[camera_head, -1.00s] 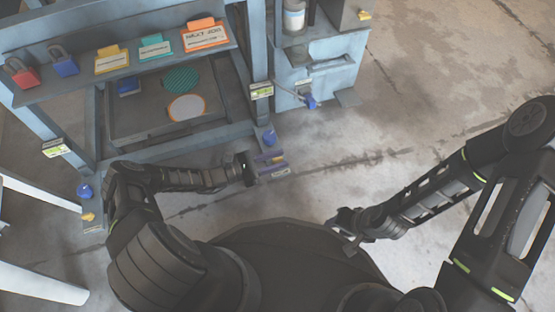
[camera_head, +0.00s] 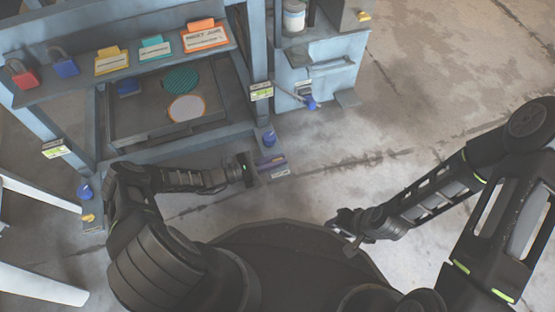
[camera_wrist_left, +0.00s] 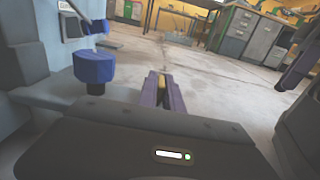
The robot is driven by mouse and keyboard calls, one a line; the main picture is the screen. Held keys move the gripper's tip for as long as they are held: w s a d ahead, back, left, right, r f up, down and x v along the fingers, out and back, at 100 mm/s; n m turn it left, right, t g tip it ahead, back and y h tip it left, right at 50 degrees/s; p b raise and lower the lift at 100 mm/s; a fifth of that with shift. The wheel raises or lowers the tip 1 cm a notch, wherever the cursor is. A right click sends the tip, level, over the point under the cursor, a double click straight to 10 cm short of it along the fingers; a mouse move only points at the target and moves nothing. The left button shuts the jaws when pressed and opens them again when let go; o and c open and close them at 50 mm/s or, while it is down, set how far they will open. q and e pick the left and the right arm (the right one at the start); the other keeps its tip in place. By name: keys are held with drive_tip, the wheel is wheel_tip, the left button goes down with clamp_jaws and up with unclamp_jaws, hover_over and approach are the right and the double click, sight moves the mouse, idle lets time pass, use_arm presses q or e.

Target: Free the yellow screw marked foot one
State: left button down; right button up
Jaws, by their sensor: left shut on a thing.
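My left gripper (camera_head: 273,165) is low beside the right foot of the blue press frame. Its purple fingers also show in the left wrist view (camera_wrist_left: 162,92), shut on a small yellow screw (camera_wrist_left: 161,82), which is mostly hidden between them. In the head view that screw is hidden by the fingers. A blue knob (camera_wrist_left: 94,67) stands upright beside the fingers, and it shows in the head view (camera_head: 268,138). Another yellow screw (camera_head: 88,217) sits at the frame's left foot. No foot marking is readable. My right gripper (camera_head: 347,222) hangs over bare floor, its opening unclear.
A blue knob (camera_head: 85,191) stands by the left foot. Red (camera_head: 23,74) and blue (camera_head: 63,62) padlocks and coloured tags lie on the frame's shelf (camera_head: 130,72). A blue cabinet (camera_head: 325,75) stands right of the frame. The floor to the right is clear.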

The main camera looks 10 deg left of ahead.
use_arm(q)
drive_tip(key=shift+s, duration=0.1)
drive_tip(key=n+t+y+p, duration=0.2)
drive_tip(key=t+p, duration=0.1)
drive_tip(key=shift+r+n, duration=0.2)
drive_tip(key=shift+n, duration=0.1)
drive_tip(key=shift+d+n+t+y+p, duration=0.1)
drive_tip(key=shift+n+t+y+p, duration=0.75)
drive_tip(key=shift+y, duration=0.25)
drive_tip(key=shift+f+n+t+y+p, duration=0.1)
drive_tip(key=shift+n+t+y+p, duration=0.3)
drive_tip(key=shift+n+t+y, duration=0.45)
drive_tip(key=shift+f+n+y, duration=0.15)
drive_tip(key=shift+n+y, duration=0.25)
drive_tip(key=shift+y, duration=0.45)
drive_tip(key=shift+n+t+y+b, duration=0.4)
drive_tip(key=shift+t+y, duration=0.1)
drive_tip(key=shift+y, duration=0.2)
